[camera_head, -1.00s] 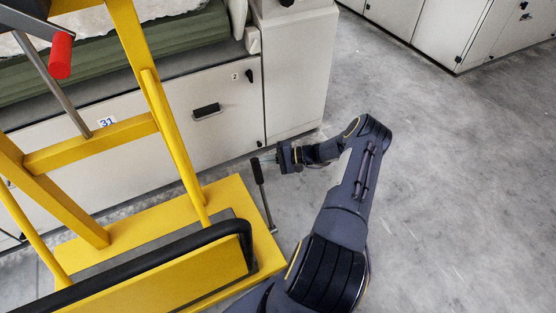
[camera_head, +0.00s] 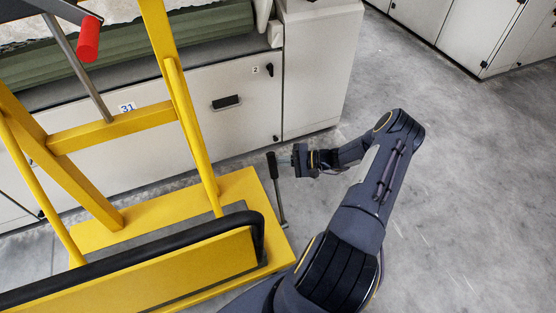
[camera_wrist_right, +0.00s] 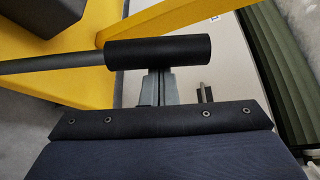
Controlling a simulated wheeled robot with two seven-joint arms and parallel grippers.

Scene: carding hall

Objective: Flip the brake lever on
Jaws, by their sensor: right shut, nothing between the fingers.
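The brake lever (camera_head: 278,190) is a thin grey rod with a black grip, at the right end of the yellow cart's base (camera_head: 243,187). It stands nearly upright, its top leaning slightly left. My right gripper (camera_head: 286,161) is shut and empty, just right of the black grip. In the right wrist view, the black grip (camera_wrist_right: 158,52) lies across the tips of my right gripper (camera_wrist_right: 158,82), which partly pass behind it. I cannot tell whether they touch. The rod runs off to the left there. My left gripper is not in view.
The cart has yellow posts, a black rail (camera_head: 150,253) and a red-handled crank (camera_head: 88,39). A pale machine cabinet (camera_head: 180,135) stands behind it. More cabinets (camera_head: 460,25) are at the upper right. Grey floor (camera_head: 470,190) is clear on the right.

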